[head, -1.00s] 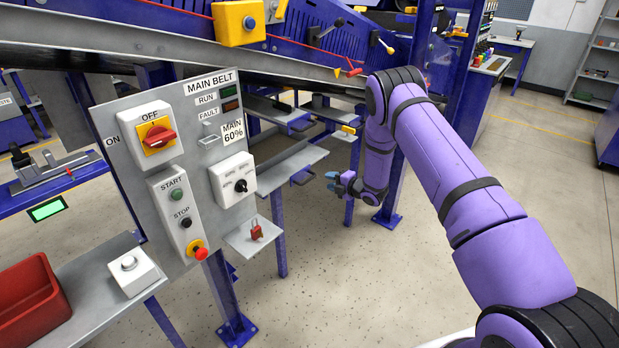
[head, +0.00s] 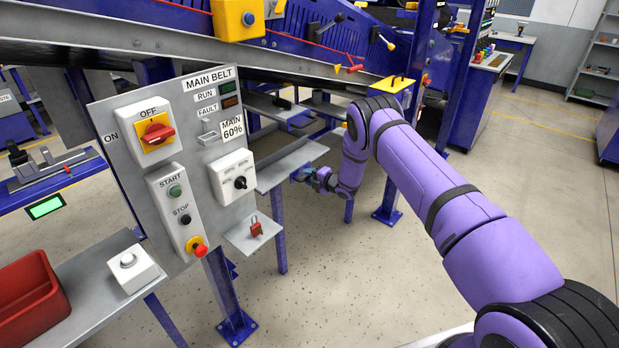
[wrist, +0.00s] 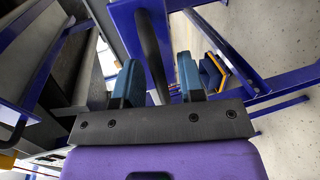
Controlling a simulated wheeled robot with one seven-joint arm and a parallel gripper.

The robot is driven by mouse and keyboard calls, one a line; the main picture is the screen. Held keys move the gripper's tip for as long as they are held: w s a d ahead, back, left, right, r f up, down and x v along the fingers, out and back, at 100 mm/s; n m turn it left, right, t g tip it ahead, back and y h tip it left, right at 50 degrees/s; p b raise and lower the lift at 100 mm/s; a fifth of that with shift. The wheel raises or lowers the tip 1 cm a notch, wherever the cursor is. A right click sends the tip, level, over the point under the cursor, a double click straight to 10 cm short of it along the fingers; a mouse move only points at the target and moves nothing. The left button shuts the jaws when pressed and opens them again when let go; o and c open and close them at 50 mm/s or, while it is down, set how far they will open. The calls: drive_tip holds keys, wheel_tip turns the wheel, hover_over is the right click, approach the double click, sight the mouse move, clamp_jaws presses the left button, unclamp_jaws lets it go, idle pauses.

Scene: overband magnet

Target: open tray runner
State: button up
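A long grey tray-like ledge (head: 290,161), which may be the tray runner, lies under the belt in the head view. My gripper (head: 306,175) is at its right end, low beside the blue legs; contact cannot be told there. In the wrist view my gripper (wrist: 160,83) shows two blue fingers spread apart. A dark rounded bar (wrist: 152,45), perhaps a handle, stands between or just beyond them, with gaps visible on the sides. Blue frame members (wrist: 225,45) surround it.
The control panel (head: 180,165) stands at the left, with a small shelf (head: 250,235) holding a red padlock. A blue leg (head: 388,190) stands right of my gripper. A yellow-topped box (head: 397,84) is behind my elbow. The floor in front is clear.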

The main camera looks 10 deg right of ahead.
drive_tip(key=shift+w+a, duration=0.1)
drive_tip(key=shift+w, duration=0.05)
drive_tip(key=shift+c, duration=0.2)
clamp_jaws()
drive_tip(key=f+v, duration=0.2)
drive_tip(key=v, duration=1)
drive_tip(key=s+f+v, duration=0.1)
drive_tip(key=f+v, duration=0.2)
drive_tip(key=v, duration=1)
drive_tip(key=shift+s+d, duration=0.25)
drive_tip(key=shift+d, duration=0.3)
drive_tip(key=shift+f, duration=0.1)
drive_tip(key=shift+o, duration=0.2)
unclamp_jaws()
